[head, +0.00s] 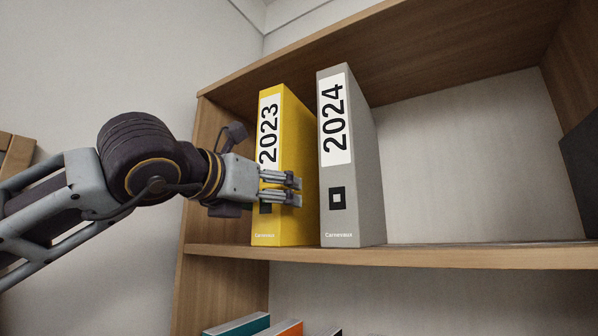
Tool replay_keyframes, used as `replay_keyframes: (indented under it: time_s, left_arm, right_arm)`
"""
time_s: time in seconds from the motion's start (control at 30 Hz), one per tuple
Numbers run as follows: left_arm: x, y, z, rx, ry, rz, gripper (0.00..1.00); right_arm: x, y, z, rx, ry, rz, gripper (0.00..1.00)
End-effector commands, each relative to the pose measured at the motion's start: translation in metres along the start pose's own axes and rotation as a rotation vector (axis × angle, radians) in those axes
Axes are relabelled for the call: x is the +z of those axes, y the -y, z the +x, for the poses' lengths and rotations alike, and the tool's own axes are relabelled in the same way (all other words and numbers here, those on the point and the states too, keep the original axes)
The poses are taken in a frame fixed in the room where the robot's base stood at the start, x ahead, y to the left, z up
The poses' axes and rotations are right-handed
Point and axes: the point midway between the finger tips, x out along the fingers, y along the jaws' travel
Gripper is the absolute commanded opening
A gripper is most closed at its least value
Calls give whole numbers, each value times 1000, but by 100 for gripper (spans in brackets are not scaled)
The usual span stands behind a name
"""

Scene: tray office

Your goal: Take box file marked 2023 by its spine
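The yellow box file marked 2023 (297,140) stands upright on the shelf, its labelled spine facing out to the front left. My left gripper (297,192) reaches in from the left across the lower part of this spine. Its two fingers lie one above the other in the picture, pointing right, and hide part of the spine below the label. A narrow space shows between the fingers. I cannot tell whether they touch the file, and nothing is clearly held. My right gripper is out of view.
A grey box file marked 2024 (335,190) stands upright close to the right. The wooden shelf (480,255) is bare beyond it, up to a dark object (582,175) at the right edge. Teal (238,325) and orange (283,328) items show below.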

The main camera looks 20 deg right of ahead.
Motion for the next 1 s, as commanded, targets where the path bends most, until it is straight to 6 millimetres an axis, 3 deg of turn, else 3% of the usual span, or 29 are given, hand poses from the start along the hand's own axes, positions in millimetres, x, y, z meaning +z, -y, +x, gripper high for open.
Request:
replay_keyframes:
  time_s: [0.47, 1.0]
  left_arm:
    - [0, -1, 4, 0, -1, 0, 79]
    - [0, -4, 40, 0, -2, -2, 79]
  right_arm:
    - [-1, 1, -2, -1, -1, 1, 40]
    - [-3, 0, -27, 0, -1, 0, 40]
